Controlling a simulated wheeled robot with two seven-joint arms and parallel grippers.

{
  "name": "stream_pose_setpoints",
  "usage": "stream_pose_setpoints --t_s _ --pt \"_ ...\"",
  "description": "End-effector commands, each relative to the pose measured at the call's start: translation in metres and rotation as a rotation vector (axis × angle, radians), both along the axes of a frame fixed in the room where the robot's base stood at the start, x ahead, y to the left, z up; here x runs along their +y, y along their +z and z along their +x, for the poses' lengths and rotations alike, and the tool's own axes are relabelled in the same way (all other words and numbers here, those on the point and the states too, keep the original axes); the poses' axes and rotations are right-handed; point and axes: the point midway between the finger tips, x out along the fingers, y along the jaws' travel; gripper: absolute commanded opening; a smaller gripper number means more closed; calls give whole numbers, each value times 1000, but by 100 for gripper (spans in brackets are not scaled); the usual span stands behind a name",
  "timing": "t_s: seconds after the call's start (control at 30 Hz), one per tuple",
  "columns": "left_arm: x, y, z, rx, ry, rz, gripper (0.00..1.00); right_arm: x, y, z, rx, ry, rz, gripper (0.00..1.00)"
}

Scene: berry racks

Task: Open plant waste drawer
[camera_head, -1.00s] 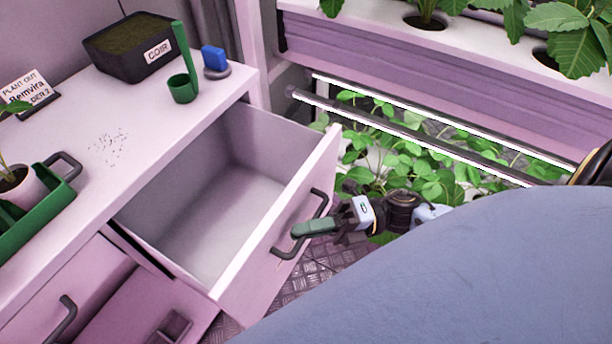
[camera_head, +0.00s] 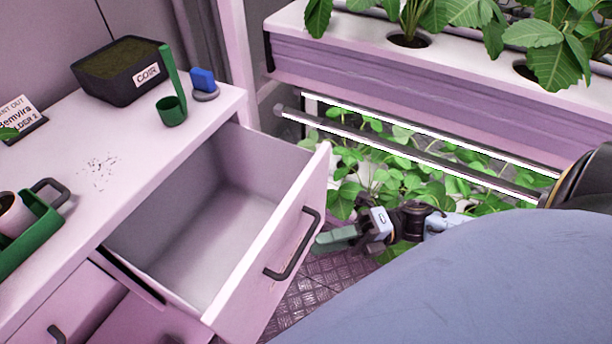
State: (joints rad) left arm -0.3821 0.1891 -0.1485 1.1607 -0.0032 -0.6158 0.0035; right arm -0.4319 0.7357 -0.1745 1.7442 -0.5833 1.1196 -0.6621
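The drawer (camera_head: 245,300) under the white bench is pulled far out, and its inside is empty. No label shows on the part of its front that I see. Its dark bar handle (camera_head: 293,246) faces right. My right gripper (camera_head: 322,242), with greenish finger pads, is just right of the handle and seems apart from it. Nothing shows between its fingers, but their spread is unclear from this angle. My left gripper is not in view.
On the bench stand a black coir tray (camera_head: 112,87), a green scoop (camera_head: 172,110), a blue item (camera_head: 203,80) and a green carrier (camera_head: 35,240) with a pot. A planted rack (camera_head: 400,90) with light bars is at the right. Grated floor (camera_head: 310,295) is below.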

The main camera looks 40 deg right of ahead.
Motion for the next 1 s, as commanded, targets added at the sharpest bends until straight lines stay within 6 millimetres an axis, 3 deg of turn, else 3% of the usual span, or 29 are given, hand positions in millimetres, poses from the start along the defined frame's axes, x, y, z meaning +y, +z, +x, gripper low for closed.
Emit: stream_pose_setpoints --t_s 0.2,0.4,1.0 --pt "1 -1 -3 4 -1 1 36 -47 -7 -14 2 -1 -3 32" --pt "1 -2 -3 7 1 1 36 -71 -10 -22 0 -1 -2 32" --pt "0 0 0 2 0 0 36 -77 -11 -24 -1 0 1 32"
